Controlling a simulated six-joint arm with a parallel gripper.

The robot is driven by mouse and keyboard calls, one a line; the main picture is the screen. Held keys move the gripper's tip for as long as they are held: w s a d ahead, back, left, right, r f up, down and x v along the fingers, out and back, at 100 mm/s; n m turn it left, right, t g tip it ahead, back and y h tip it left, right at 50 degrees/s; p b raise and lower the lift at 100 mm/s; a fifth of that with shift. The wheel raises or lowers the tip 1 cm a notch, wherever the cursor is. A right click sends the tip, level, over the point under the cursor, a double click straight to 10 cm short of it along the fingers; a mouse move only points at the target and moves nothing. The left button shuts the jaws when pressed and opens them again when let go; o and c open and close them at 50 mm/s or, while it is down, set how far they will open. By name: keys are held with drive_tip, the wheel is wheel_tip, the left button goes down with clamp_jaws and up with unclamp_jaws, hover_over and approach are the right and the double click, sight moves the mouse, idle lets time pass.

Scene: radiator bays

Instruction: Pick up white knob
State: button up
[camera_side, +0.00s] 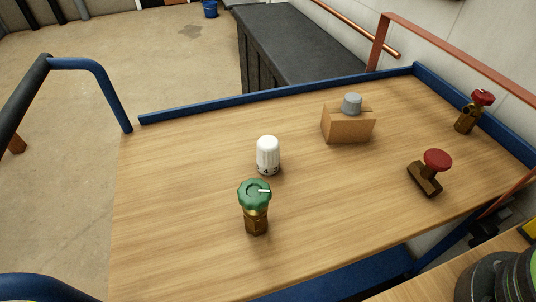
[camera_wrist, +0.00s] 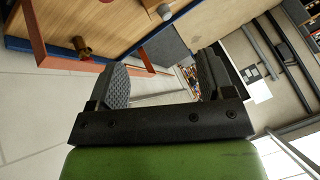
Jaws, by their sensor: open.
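The white knob (camera_side: 268,155) stands upright on the wooden tabletop in the side view, with dark markings near its base. It is behind the valve with the green handwheel (camera_side: 255,205), close to it. I cannot make out the white knob in the wrist view. My gripper (camera_wrist: 165,70) is open and empty in the wrist view, its two grey ridged pads wide apart. It points away from the tabletop, which shows at the upper left of that view. The gripper's fingers do not show in the side view.
A cardboard-brown block (camera_side: 347,126) bears a grey knob (camera_side: 351,103). Two brass valves with red handwheels, one nearer (camera_side: 436,160) and one farther (camera_side: 482,97), are at the right. A blue raised edge (camera_side: 290,95) runs along the back. The tabletop's left side is clear.

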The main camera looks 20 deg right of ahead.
drive_tip(key=m+g+h, duration=0.1)
drive_tip(key=m+g, duration=0.1)
drive_tip(key=m, duration=2.8)
hover_over(270, 144)
drive_tip(key=s, duration=0.3)
wheel_tip(270, 144, down, 19)
drive_tip(key=x, duration=0.4)
drive_tip(key=shift+d, duration=0.15)
drive_tip(key=shift+s+d+x, duration=0.1)
drive_tip(key=shift+x, duration=1.35)
drive_tip(key=shift+s+d+x, duration=0.1)
drive_tip(key=shift+d+x, duration=0.05)
drive_tip(key=shift+x, duration=1.35)
drive_tip(key=shift+f, duration=0.1)
drive_tip(key=c, duration=1)
